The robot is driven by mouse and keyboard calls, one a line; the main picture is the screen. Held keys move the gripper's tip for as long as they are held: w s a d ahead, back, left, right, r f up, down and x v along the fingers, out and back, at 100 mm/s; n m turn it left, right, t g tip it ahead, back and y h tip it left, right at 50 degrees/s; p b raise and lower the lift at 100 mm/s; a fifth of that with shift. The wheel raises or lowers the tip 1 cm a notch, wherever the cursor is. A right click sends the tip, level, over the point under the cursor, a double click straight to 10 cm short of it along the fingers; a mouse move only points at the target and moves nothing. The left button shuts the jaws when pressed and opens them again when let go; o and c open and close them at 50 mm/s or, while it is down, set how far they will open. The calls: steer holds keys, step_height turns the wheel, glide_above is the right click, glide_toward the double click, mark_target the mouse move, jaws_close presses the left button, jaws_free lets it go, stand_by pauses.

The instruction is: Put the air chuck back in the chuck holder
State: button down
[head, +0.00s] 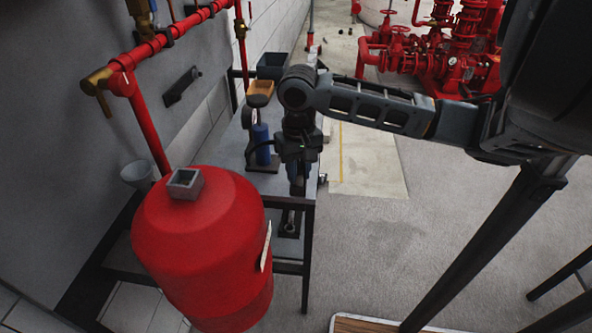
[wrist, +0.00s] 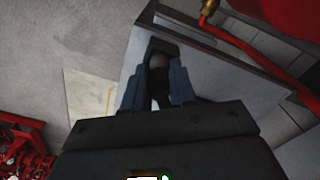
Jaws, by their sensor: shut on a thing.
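My gripper (head: 298,186) points down over the near end of the grey bench. It is shut on a small grey and dark piece, which I take for the air chuck (wrist: 158,62); it shows between the two fingers in the wrist view, and the fingers and palm hide much of it. In the wrist view a dark frame, likely the same holder, shows just beyond the fingertips. I cannot tell whether the chuck touches it.
A big red tank (head: 203,245) with a grey square box (head: 185,183) on top stands left of the bench (head: 232,150). A blue cylinder (head: 262,144), an orange bin (head: 261,88) and a dark bin (head: 272,65) stand farther back. Open floor (head: 400,225) lies to the right.

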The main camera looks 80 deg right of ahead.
mark_target(298, 166)
steer(key=shift+f, duration=0.2)
steer(key=c, duration=0.9)
jaws_free()
step_height(298, 166, up, 12)
steer(key=shift+r+p, duration=0.25)
steer(key=shift+p, duration=0.1)
